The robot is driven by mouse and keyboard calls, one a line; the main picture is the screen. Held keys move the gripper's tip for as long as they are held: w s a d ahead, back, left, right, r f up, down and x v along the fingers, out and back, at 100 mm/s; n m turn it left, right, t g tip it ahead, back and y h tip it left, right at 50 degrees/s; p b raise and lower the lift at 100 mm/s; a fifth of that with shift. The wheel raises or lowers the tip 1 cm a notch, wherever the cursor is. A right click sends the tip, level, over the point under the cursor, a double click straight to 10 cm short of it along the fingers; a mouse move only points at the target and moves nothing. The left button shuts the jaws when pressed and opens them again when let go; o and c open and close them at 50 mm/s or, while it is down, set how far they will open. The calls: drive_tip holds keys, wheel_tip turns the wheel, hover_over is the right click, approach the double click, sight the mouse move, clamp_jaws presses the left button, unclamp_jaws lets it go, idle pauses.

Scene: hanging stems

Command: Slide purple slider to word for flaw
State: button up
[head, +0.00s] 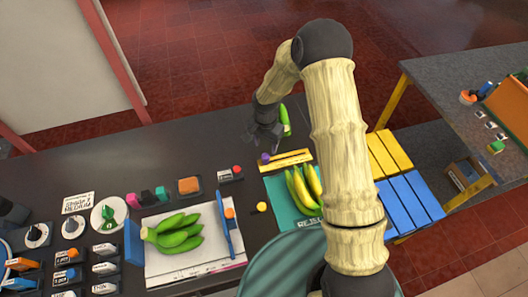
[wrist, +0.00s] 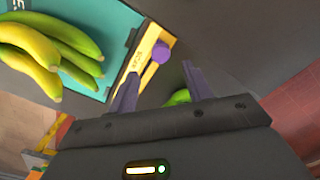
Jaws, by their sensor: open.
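The purple slider (head: 265,157) is a small round knob at the left end of a yellow slider strip (head: 291,159) on the dark bench. In the wrist view the purple knob (wrist: 161,51) sits on the yellow strip (wrist: 146,38), beside short dark lettering that I cannot read for certain. My gripper (head: 262,140) is open and empty, just behind the knob in the head view. In the wrist view my gripper (wrist: 160,82) has its two fingers apart, with the knob beyond the gap between their tips. The strip's other words are not readable.
A teal mat (head: 285,208) with yellow bananas (head: 304,186) lies in front of the strip. A green banana (head: 285,120) is close beside my gripper. A white board (head: 175,260) with green bananas, and several knobs and switches, fill the left. The bench behind is clear.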

sight(266, 156)
drive_tip(key=shift+f+p, duration=0.9)
drive_tip(key=shift+f, duration=2.5)
clamp_jaws()
